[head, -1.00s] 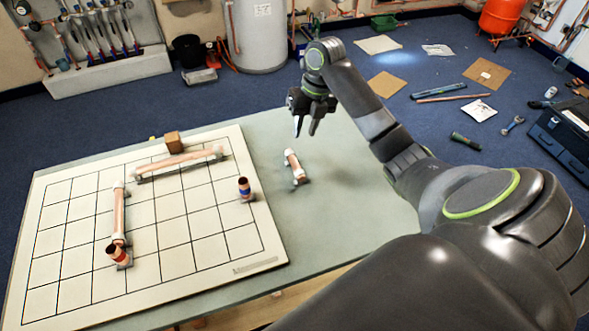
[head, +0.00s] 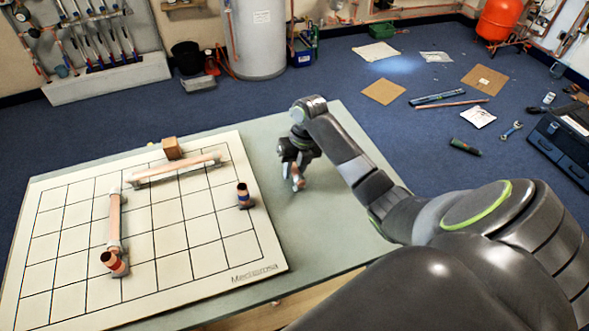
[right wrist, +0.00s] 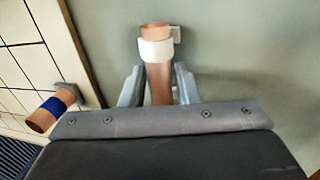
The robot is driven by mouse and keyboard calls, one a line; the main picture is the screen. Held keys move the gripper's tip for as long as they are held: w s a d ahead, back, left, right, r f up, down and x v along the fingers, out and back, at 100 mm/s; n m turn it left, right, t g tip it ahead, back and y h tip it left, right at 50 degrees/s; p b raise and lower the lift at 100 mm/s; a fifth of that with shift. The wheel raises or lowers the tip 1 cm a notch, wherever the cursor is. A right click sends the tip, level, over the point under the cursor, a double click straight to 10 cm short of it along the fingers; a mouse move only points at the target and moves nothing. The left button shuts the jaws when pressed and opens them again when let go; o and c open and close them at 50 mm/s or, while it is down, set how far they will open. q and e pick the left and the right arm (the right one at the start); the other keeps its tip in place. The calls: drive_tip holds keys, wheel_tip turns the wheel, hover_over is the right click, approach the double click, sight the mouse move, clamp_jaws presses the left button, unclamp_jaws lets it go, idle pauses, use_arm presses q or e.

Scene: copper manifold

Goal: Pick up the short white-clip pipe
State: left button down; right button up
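The short copper pipe with the white clip (right wrist: 157,50) lies on the bare green-grey tabletop, right of the gridded board. In the head view only a bit of the short pipe (head: 298,181) shows under my right gripper (head: 294,176). In the right wrist view the fingers of my right gripper (right wrist: 159,88) stand on either side of the pipe, with narrow gaps, so it looks open around it. The near end of the pipe is hidden by the gripper body. My left gripper is not in view.
The gridded board (head: 75,277) fills the left of the table. Tabletop around the gripper is clear.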

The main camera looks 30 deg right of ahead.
drive_tip(key=shift+f, duration=0.2)
clamp_jaws()
drive_tip(key=shift+r, duration=0.1)
